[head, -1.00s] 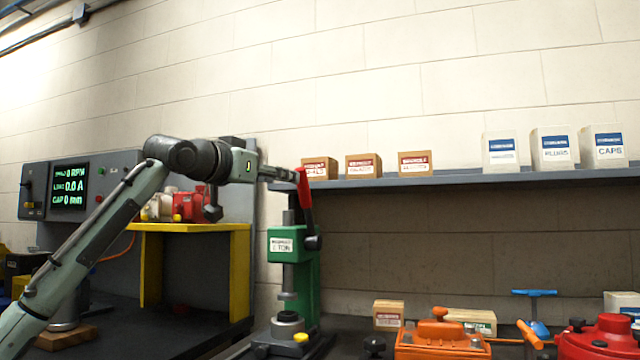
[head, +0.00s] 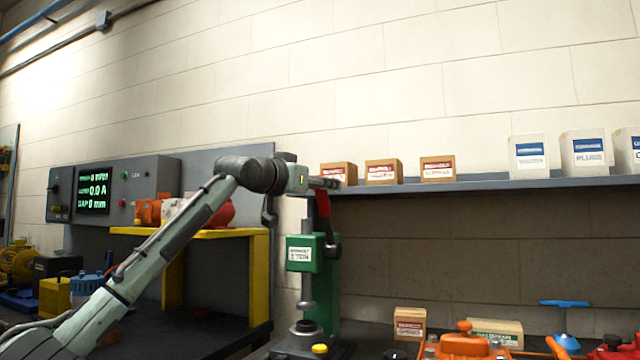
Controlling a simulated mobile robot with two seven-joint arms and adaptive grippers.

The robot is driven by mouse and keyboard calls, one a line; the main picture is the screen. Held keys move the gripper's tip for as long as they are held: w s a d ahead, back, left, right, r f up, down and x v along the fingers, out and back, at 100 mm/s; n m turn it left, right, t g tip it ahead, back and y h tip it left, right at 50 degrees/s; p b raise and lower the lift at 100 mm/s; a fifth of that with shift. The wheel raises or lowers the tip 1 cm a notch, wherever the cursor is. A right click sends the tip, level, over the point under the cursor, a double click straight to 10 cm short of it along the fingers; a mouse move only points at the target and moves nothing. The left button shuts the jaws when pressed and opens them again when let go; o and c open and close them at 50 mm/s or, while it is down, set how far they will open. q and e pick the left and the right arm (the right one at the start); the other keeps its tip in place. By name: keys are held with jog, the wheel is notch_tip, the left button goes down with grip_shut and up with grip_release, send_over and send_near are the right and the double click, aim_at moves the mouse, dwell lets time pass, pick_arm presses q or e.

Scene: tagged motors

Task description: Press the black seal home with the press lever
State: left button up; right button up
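The green press (head: 327,290) stands on the bench below the shelf. Its red lever (head: 323,205) points up. The press ram (head: 306,291) is above a dark ring on the press base, which looks like the black seal (head: 306,326); a gap shows between them. How deep the seal sits is too small to tell. My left arm reaches in from the left, and my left gripper (head: 326,183) is at the top of the lever, overlapping it in the view. Whether its fingers are closed around the lever cannot be told. My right gripper is out of view.
A shelf (head: 480,186) with brown and white boxes runs behind the press. A yellow stand (head: 259,285) with motors and a display panel (head: 94,190) are to the left. A brown box (head: 409,324) and an orange motor (head: 466,343) are on the bench at right.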

pick_arm(q)
grip_shut()
dwell(0.5)
